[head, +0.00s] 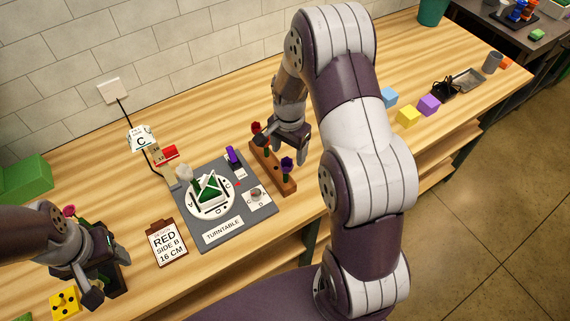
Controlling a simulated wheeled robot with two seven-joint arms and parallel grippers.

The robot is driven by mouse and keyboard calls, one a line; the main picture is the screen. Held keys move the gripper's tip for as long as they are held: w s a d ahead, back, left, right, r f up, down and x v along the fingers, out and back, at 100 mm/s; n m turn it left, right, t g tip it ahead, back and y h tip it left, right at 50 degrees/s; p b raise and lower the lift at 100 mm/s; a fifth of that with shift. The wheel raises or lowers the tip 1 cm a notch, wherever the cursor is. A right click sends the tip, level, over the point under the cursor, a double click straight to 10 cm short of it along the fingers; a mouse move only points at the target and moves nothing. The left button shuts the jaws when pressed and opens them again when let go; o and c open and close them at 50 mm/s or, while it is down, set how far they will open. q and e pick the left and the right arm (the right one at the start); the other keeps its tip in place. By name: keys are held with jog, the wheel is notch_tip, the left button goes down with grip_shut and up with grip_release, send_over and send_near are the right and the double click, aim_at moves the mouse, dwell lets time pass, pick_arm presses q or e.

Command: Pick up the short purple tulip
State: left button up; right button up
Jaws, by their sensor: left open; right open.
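A purple tulip (287,163) stands upright in a wooden rack (264,162), at its near end. A red flower (256,128) stands at the rack's far end. My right gripper (284,146) is open above the rack, between the two flower heads and close behind the purple one. Whether a finger touches a flower cannot be told. Part of the rack's middle is hidden under this gripper. My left gripper (107,281) is open at the lower left, over a dark container (118,252), far from the tulip.
A grey mat (206,238) left of the rack bears a white turntable (190,207) with a green and white piece, and a small purple object (233,156). A clipboard (167,242) reads RED, SIDE B, 16 CM. Blue, yellow and purple cubes (429,105) lie right of my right arm.

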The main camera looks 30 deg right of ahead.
aim_at(286, 161)
jog(key=f, duration=0.1)
jog(key=a+f+p, duration=0.1)
jog(key=f+p, duration=0.1)
jog(key=shift+s+a, duration=0.15)
jog(key=shift+a, duration=0.1)
jog(key=f, duration=0.1)
jog(key=f+p, duration=0.1)
jog(key=f, duration=0.1)
jog(key=shift+d, duration=0.3)
jog(key=shift+d+f, duration=0.1)
jog(key=shift+f, duration=0.15)
jog(key=shift+c, duration=0.3)
jog(key=shift+a+r, duration=0.1)
jog(key=shift+a, duration=0.15)
jog(key=c, duration=0.8)
pick_arm(q)
jog(key=r, duration=0.3)
jog(key=shift+s+a, duration=0.1)
jog(key=shift+a, duration=0.2)
pick_arm(e)
jog(key=shift+d, duration=0.1)
